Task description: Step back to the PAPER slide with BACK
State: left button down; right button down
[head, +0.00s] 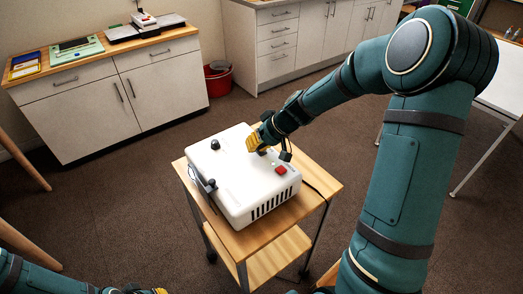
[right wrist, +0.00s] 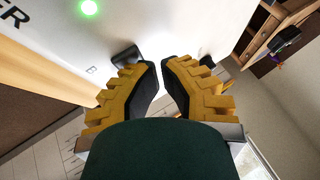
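A white box-shaped device (head: 232,185) stands on a small wooden cart (head: 318,190). A black knob (head: 215,145), a red button (head: 281,169) and a small green light show on its top. The wrist view shows the white top with the lit green light (right wrist: 89,7), the letters "ER" and a black part (right wrist: 127,57) beside my fingertips. My right gripper (head: 258,141) is over the far edge of the top; its yellow fingers (right wrist: 160,64) are nearly together, with nothing between them. Contact is unclear. No BACK label or slide is readable. My left gripper (head: 146,291) is mostly cut off at the bottom.
A black lever part (head: 205,185) is on the device's left side. White cabinets (head: 130,95) with a wooden top, holding several items, line the wall behind. A red bucket (head: 218,80) stands beside them. Carpet around the cart is mostly clear.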

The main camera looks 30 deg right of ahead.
aim_at(257, 153)
jog(key=shift+r, duration=0.1)
jog(key=shift+r+p, duration=0.4)
jog(key=shift+r, duration=0.35)
jog(key=shift+r+p, duration=1.6)
jog(key=shift+r, duration=0.9)
